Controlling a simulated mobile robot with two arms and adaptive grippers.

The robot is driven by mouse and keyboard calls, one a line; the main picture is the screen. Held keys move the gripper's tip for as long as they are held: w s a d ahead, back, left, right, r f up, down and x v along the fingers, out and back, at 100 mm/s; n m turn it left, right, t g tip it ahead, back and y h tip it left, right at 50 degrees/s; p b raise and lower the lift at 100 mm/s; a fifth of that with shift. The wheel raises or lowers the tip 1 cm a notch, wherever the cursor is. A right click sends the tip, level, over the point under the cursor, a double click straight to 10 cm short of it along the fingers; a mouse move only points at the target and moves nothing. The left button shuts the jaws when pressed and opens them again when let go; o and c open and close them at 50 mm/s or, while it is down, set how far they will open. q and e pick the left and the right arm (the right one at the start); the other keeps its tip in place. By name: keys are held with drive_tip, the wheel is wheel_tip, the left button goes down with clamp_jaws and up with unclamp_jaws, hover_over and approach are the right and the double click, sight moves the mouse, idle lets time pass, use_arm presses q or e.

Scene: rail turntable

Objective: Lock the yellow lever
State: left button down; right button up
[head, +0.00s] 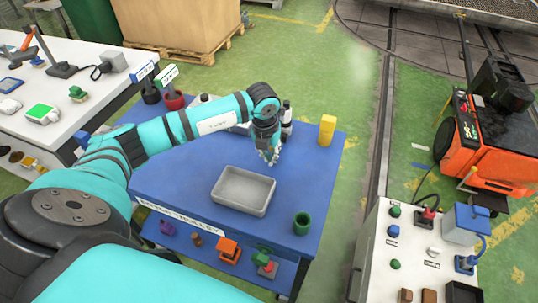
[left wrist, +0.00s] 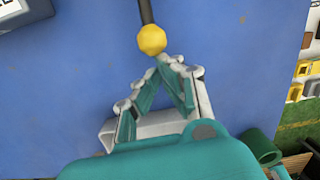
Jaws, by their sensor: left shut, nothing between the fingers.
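The yellow lever shows in the left wrist view as a round yellow knob (left wrist: 152,39) on a dark rod that runs to the top edge. My left gripper (left wrist: 163,62) is shut and empty, its fingertips just below the knob in that view. I cannot tell whether they touch it. In the head view my left gripper (head: 270,157) points down over the blue table (head: 190,165), behind the grey tray. I cannot make out the lever in the head view; my arm and gripper cover part of that area. My right gripper is not in view.
The grey tray (head: 243,191) and a green cup (head: 302,223) are on the table's near half. A white control panel (head: 405,250) stands at right. The table's right side is mostly clear.

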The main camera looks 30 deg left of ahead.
use_arm(q)
drive_tip(key=shift+w+r+g+p, duration=0.3)
drive_tip(key=shift+r+g, duration=0.4)
drive_tip(key=shift+r, duration=0.2)
drive_tip(key=shift+w+a+r, duration=0.1)
drive_tip(key=shift+w+r, duration=0.2)
drive_tip(key=shift+r, duration=0.35)
drive_tip(key=shift+w+a+r, duration=0.1)
drive_tip(key=shift+w+r, duration=0.15)
drive_tip(key=shift+r, duration=0.35)
drive_tip(key=shift+w+r, duration=0.25)
drive_tip(key=shift+r, duration=0.05)
drive_tip(key=w+r, duration=0.1)
drive_tip(key=w, duration=0.1)
drive_tip(key=w+a+r+b, duration=0.1)
drive_tip(key=w+r, duration=0.1)
drive_tip(key=shift+w, duration=0.15)
drive_tip(key=shift+a, duration=0.1)
drive_tip(key=shift+r, duration=0.1)
drive_tip(key=shift+r+p, duration=0.5)
drive_tip(key=shift+r, duration=0.25)
